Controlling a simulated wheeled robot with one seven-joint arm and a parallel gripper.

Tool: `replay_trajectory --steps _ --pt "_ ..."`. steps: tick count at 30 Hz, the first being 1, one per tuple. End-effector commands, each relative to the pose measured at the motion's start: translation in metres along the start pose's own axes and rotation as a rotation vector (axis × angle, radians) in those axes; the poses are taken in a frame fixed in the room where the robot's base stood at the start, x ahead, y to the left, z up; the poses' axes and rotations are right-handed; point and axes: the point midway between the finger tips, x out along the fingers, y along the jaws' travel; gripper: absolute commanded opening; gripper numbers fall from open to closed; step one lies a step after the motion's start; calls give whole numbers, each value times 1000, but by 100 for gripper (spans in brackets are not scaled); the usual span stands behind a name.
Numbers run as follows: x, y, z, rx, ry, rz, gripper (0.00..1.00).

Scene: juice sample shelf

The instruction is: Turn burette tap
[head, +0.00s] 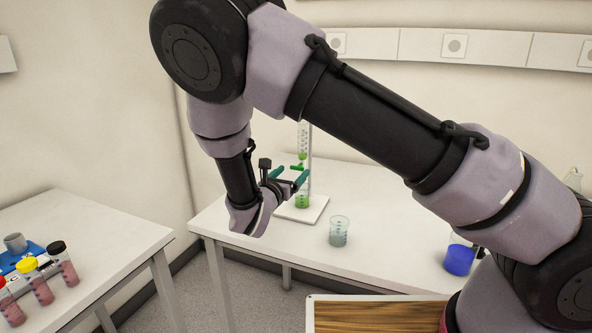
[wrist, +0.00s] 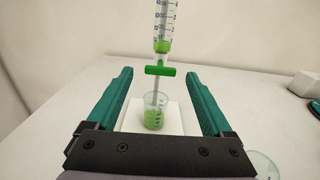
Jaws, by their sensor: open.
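The burette (wrist: 163,30) stands upright, a clear graduated tube with green liquid in its lower end. Its green tap (wrist: 160,71) lies crosswise below the tube, and it also shows in the head view (head: 299,167). My gripper (wrist: 160,88) is open and empty, with its teal fingers spread left and right. In the wrist view the tap appears between and beyond the fingertips, not touching them. A beaker (wrist: 154,112) with green liquid stands under the burette outlet on the white stand base (wrist: 176,124). In the head view my gripper (head: 288,176) partly covers the stand.
A clear beaker (head: 339,231) stands in front of the stand on the white table (head: 385,268). A beaker with blue liquid (head: 459,260) is at the right, near my arm. Capped sample tubes (head: 64,264) are on the left table.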

Motion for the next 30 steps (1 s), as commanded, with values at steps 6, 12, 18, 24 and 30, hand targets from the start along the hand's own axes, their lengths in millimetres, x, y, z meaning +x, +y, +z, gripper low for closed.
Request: replay_trajectory --steps 6,12,18,24,30 --pt "-44 0 0 -1 1 3 85" --pt "-65 0 0 0 0 0 85" --pt "-69 0 0 -1 0 -1 85" --pt "-67 -2 1 5 4 -8 85" --pt "-35 -50 20 160 111 -206 85"
